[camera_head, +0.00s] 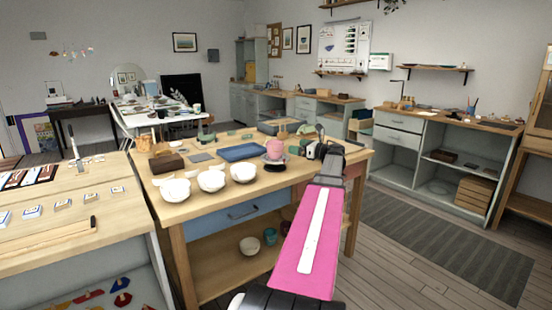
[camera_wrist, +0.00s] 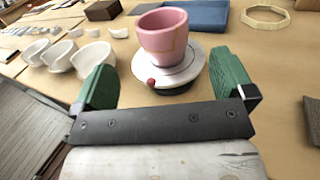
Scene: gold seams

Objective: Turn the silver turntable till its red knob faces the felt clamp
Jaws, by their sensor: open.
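The silver turntable (camera_wrist: 184,78) is a pale round disc on a dark base, on the wooden workbench. A pink cup (camera_wrist: 163,38) with a gold seam stands upright on it. The red knob (camera_wrist: 151,83) is at the turntable's near rim, slightly left, facing my gripper. My gripper (camera_wrist: 164,66) is open, its two green fingers apart on either side of the turntable's near part, with nothing held. In the head view the turntable (camera_head: 274,167) and the pink cup (camera_head: 275,149) are beside my gripper (camera_head: 300,150). I cannot make out the felt clamp with certainty.
Several white bowls (camera_wrist: 95,58) stand left of the turntable. A blue tray (camera_head: 243,152) lies behind it, and a pale octagonal ring (camera_wrist: 265,20) lies behind right. A brown block (camera_wrist: 312,118) is at the right edge. The bench between is mostly clear.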

